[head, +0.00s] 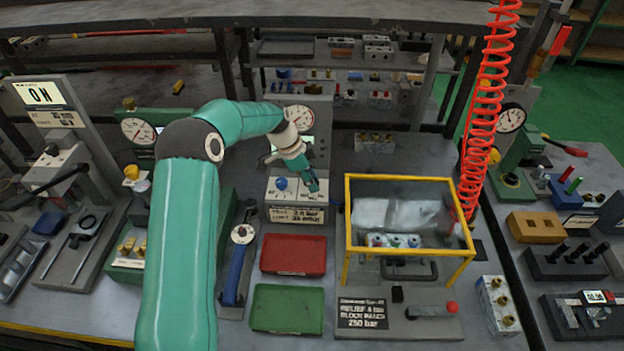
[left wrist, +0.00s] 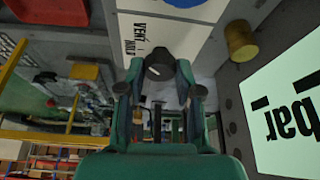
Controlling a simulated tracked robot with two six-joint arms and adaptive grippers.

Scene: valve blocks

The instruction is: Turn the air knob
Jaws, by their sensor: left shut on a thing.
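My left arm reaches over the bench to a white-faced control block (head: 297,197) below a dial gauge. My left gripper (head: 312,184) points down at the right part of this block. In the left wrist view, my left gripper (left wrist: 160,75) is shut on a black knob (left wrist: 159,62), with one finger on each side of it. The knob stands by a white label whose lettering is upside down there and partly hidden. A blue knob (head: 281,183) is on the left part of the block, apart from the gripper. My right gripper is not in view.
A brass knob (left wrist: 241,40) and a lit display reading bar (left wrist: 285,110) are close to the gripper. A yellow-framed clear box (head: 402,213) stands just right. A red tray (head: 293,254) and a green tray (head: 287,308) lie in front. A red coiled hose (head: 482,100) hangs at right.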

